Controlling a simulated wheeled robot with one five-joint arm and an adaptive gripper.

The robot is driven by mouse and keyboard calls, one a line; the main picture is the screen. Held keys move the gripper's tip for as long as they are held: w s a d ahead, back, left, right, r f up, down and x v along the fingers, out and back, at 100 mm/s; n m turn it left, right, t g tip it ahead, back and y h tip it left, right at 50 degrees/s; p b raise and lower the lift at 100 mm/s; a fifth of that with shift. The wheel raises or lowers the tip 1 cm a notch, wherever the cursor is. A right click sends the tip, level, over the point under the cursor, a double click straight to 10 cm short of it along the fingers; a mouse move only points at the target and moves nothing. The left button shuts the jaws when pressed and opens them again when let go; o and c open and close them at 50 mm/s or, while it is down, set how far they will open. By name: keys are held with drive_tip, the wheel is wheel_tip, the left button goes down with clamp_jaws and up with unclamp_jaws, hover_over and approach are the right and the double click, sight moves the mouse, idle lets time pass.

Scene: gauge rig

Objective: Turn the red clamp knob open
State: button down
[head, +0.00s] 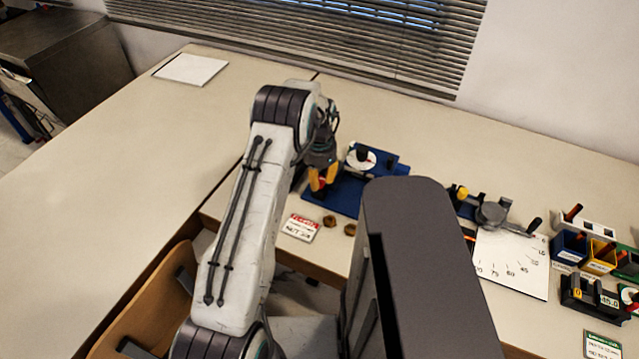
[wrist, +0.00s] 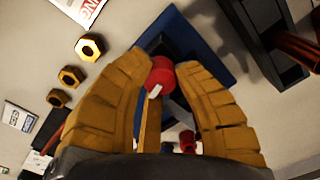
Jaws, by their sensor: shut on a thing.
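The red clamp knob (wrist: 159,77) sits between the tips of my gripper's yellow fingers (wrist: 162,66) in the wrist view, with a small white mark on its near side. My gripper is shut on it. In the head view my gripper (head: 322,179) points down at the left end of the blue base plate (head: 345,199), and a bit of red shows between the fingers. The blue plate also shows behind the knob in the wrist view (wrist: 213,45). The fingers hide the knob's sides and most of what it is mounted on.
A white dial (head: 352,163) stands on the blue plate. Brass nuts (head: 330,221) and a red-and-white card (head: 301,228) lie in front of it. To the right are an angle-scale sheet (head: 515,262) and small bins (head: 569,246).

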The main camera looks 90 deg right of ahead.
sight(320, 179)
drive_tip(key=n+b, duration=0.2)
drive_tip(key=n, duration=0.1)
drive_tip(key=shift+f+n+b, duration=0.25)
drive_tip(key=shift+n+b, duration=0.05)
drive_tip(key=n+b, duration=0.1)
drive_tip(key=n, duration=0.2)
drive_tip(key=shift+n+b, duration=0.3)
drive_tip(key=n+b, duration=0.1)
drive_tip(key=n, duration=0.2)
drive_tip(key=shift+a+n, duration=0.1)
drive_tip(key=shift+n, duration=0.2)
drive_tip(key=shift+r+n+b, duration=0.1)
drive_tip(key=shift+n+b, duration=0.3)
drive_tip(key=shift+n, duration=1.8)
drive_tip(key=c, duration=1.2)
unclamp_jaws()
drive_tip(key=shift+r, duration=0.15)
wheel_tip(320, 179, up, 12)
